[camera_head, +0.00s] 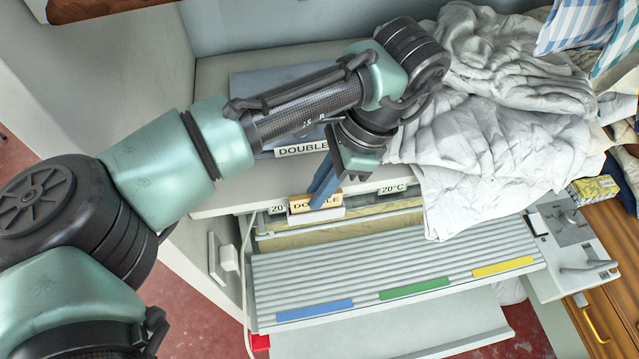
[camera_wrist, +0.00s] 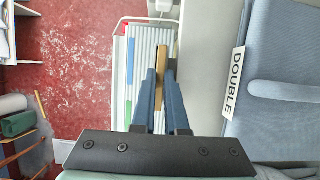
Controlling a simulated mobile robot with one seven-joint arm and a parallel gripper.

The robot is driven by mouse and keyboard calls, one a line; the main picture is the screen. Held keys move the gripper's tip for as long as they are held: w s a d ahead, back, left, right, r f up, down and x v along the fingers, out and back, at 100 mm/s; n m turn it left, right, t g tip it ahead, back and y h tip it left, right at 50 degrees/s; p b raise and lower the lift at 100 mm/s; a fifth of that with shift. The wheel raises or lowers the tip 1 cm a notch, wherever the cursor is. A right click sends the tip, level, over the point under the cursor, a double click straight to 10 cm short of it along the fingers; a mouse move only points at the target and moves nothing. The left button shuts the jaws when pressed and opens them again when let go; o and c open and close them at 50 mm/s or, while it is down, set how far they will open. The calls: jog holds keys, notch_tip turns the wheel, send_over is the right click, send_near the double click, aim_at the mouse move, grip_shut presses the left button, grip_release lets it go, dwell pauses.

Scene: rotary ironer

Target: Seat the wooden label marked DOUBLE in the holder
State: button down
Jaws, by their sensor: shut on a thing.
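The wooden label (camera_head: 306,204) marked DOUBLE is upright at the front of the ironer. In the wrist view it shows edge-on as a thin tan strip (camera_wrist: 161,62). My gripper (camera_head: 322,195) reaches down from above with its blue fingers shut on the label; in the wrist view the fingertips (camera_wrist: 164,75) close on its two faces. The white holder (camera_head: 322,216) is directly below the label in the head view. I cannot tell whether the label's lower edge is inside the holder or just above it. The fingers cover the label's right end.
Crumpled white sheets (camera_head: 490,150) lie to the right. The ribbed board (camera_head: 400,270) with coloured strips in front is clear.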

jog(key=shift+f, duration=0.15)
jog(key=c, duration=0.9)
grip_release()
jog(key=shift+c, duration=0.2)
jog(key=shift+d+r, duration=0.1)
jog(key=shift+r, duration=0.3)
jog(key=v, duration=0.1)
jog(key=b+v, duration=0.1)
jog(key=shift+w+d+r, duration=0.1)
jog(key=shift+d+r, duration=0.15)
jog(key=shift+d, duration=0.1)
jog(key=w+d+b, duration=0.2)
jog(key=d, duration=0.9)
jog(key=shift+d, duration=0.15)
